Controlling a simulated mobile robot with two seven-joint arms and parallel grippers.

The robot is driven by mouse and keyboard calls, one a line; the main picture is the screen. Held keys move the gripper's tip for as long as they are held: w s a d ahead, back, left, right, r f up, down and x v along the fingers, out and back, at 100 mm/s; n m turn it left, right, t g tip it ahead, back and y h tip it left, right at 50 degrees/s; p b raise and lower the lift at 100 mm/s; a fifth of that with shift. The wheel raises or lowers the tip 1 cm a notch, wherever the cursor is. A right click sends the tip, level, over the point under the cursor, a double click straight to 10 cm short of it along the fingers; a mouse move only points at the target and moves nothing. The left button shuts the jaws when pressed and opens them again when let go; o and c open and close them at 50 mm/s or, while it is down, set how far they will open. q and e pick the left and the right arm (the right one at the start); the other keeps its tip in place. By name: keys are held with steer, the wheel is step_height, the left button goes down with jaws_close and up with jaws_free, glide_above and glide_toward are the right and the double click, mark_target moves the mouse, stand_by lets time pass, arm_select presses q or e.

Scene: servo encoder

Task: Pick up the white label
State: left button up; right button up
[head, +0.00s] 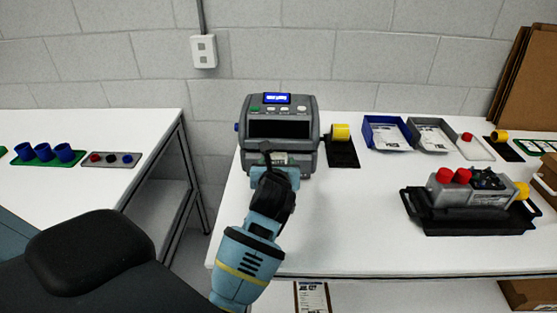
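A grey label printer (300,108) with a lit blue screen stands on the white table. A small pale strip, which looks like the white label (280,158), shows at the low front of the printer, partly hidden by my gripper. My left gripper (268,152) reaches up to the printer's front, right at the strip. Its fingers are small and dark against the printer, so I cannot tell whether they are open or shut, or touching the strip. My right gripper is not in view.
A yellow roll (341,132) on a black stand is right of the printer. Blue (368,136) and grey trays hold printed sheets. A grey device with red caps (462,176) sits in a black tray at right. The table's front middle (350,240) is clear.

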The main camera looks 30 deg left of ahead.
arm_select(q)
steer(key=shift+w, duration=0.1)
steer(key=shift+c, duration=1.1)
steer(key=shift+f, duration=0.1)
steer(key=c, duration=0.4)
steer(key=shift+c, duration=0.3)
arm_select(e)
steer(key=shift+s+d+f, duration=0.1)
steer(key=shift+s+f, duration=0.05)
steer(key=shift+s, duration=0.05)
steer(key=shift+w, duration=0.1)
arm_select(q)
step_height(320, 180, up, 10)
steer(key=p, duration=0.1)
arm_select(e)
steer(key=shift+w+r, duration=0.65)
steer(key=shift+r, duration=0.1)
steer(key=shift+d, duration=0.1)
